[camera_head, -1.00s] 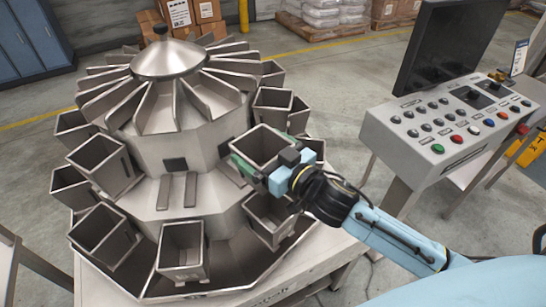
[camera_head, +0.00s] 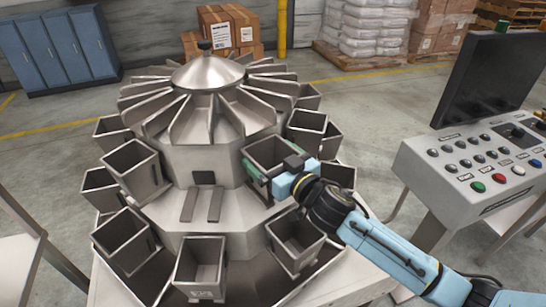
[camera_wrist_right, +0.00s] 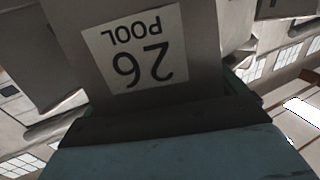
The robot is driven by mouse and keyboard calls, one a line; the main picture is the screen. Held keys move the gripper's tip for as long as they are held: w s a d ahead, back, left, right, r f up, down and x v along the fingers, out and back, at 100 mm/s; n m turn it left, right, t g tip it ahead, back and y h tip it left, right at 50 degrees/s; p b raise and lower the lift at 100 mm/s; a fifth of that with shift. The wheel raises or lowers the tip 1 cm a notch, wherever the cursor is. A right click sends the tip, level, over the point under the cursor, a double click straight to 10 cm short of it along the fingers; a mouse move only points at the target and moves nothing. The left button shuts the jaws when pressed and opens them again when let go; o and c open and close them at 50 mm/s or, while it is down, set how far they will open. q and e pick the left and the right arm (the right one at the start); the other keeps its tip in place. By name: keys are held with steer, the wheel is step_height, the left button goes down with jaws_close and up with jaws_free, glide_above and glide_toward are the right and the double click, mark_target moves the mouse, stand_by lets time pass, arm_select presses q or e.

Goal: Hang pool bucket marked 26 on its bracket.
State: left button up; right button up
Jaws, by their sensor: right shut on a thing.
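My right gripper (camera_head: 283,177) is shut on a grey metal bucket (camera_head: 268,152), held upright with its open top up, at the right side of the weigher. In the right wrist view the bucket (camera_wrist_right: 205,60) carries a white label reading POOL 26, upside down in the picture. An empty place on the weigher's front, left of the held bucket, shows a dark square plate (camera_head: 203,178) above two slanted metal strips (camera_head: 214,205). I cannot tell whether the bucket touches the weigher behind it. My left gripper is out of view.
Several other buckets hang around the weigher, including one at the upper left (camera_head: 133,165), one at the lower front (camera_head: 200,265) and one below my gripper (camera_head: 297,240). A control console (camera_head: 480,165) with a monitor (camera_head: 490,75) stands at the right.

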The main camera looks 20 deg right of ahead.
steer(key=shift+f+b, duration=0.35)
steer(key=shift+f, duration=0.05)
stand_by(0.5)
steer(key=o, duration=0.9)
steer(key=shift+f, duration=0.1)
steer(key=shift+s, duration=0.1)
steer(key=b+v, duration=0.1)
steer(key=v, duration=1.2)
steer(key=shift+s, duration=0.1)
